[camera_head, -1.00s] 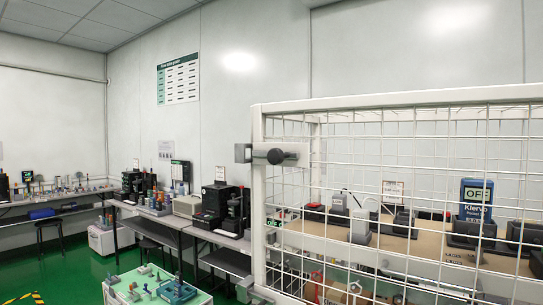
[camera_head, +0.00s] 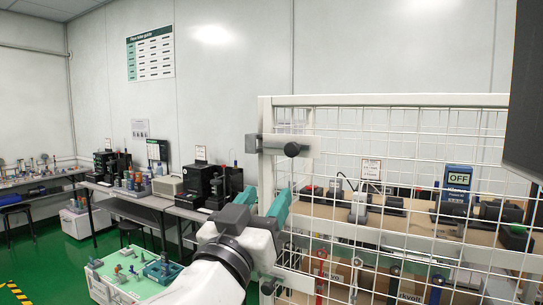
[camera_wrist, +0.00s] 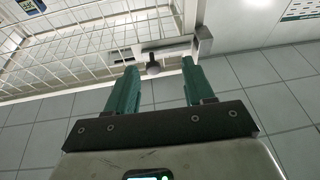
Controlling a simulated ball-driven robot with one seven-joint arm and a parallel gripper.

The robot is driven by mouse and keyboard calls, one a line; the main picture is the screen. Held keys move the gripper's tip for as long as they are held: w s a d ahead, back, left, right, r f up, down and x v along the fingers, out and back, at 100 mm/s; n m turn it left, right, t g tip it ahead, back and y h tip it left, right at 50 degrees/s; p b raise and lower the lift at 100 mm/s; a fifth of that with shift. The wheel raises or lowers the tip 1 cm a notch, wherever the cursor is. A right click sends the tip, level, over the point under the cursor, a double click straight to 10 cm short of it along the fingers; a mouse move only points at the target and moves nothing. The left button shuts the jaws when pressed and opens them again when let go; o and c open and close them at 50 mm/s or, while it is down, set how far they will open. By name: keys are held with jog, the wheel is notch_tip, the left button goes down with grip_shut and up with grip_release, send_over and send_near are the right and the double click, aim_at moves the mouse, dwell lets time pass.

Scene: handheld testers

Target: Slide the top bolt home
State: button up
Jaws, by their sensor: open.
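The top bolt (camera_head: 292,149) is a grey slide with a dark round knob, at the upper left corner of the white mesh cage door. It also shows in the wrist view (camera_wrist: 153,68), beyond the fingers and roughly between them. A grey bracket (camera_head: 252,143) sits at its left end. My gripper (camera_head: 264,203), with teal fingers, is below and left of the bolt in the head view. In the wrist view its fingers (camera_wrist: 155,75) are apart with nothing between them. The gripper looks clear of the knob.
The white mesh cage (camera_head: 400,101) fills the right side, with a shelf of testers behind it, including a blue one marked OFF (camera_head: 456,183). A workbench with black machines (camera_head: 201,183) stands to the left. A light green-topped table (camera_head: 125,275) is at lower left.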

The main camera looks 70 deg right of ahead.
aim_at(290, 150)
jog(key=d+r+p, duration=0.1)
jog(key=d+r, duration=0.1)
jog(key=d+r+m+g+p, duration=0.1)
jog(key=d+r, duration=0.1)
jog(key=s+d+r+g+h+p, duration=0.1)
jog(key=d+r+p, duration=0.1)
jog(key=d+r, duration=0.1)
jog(key=shift+s+m, duration=0.1)
jog(key=shift+m, duration=0.3)
jog(key=shift+d+r+p, duration=0.2)
jog(key=shift+d+p, duration=0.1)
jog(key=shift+d, duration=0.4)
grip_shut()
